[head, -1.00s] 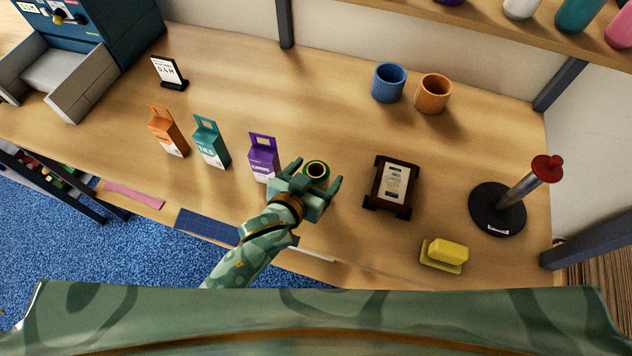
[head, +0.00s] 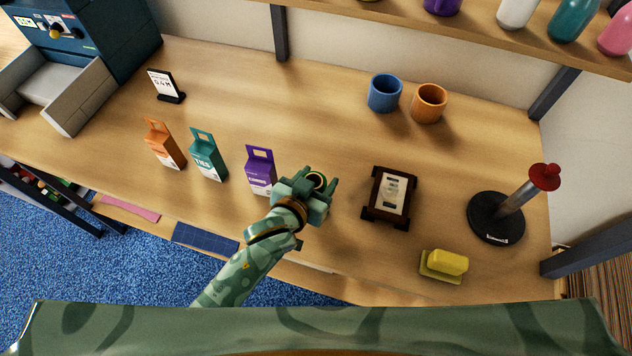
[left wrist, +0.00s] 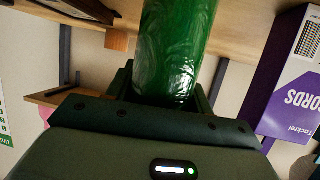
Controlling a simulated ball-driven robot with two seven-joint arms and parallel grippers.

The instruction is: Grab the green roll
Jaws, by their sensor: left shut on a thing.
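The green roll (left wrist: 175,50) fills the middle of the left wrist view, a glossy dark green cylinder between the jaws. In the head view only the top of the green roll (head: 317,180) shows, with its ring-shaped end; the gripper hides the rest. My left gripper (head: 322,187) is shut on the roll, with a finger on either side of it. The left wrist view shows the left gripper (left wrist: 167,90) close around the roll's near end. Whether the roll still touches the table cannot be told. My right gripper is not in view.
A purple carton (head: 261,171) stands close left of the gripper, with teal (head: 208,156) and orange (head: 164,146) cartons beyond. A dark-framed stand (head: 390,197) is to the right. Blue (head: 384,94) and orange (head: 429,104) cups stand behind. The table between the gripper and cups is clear.

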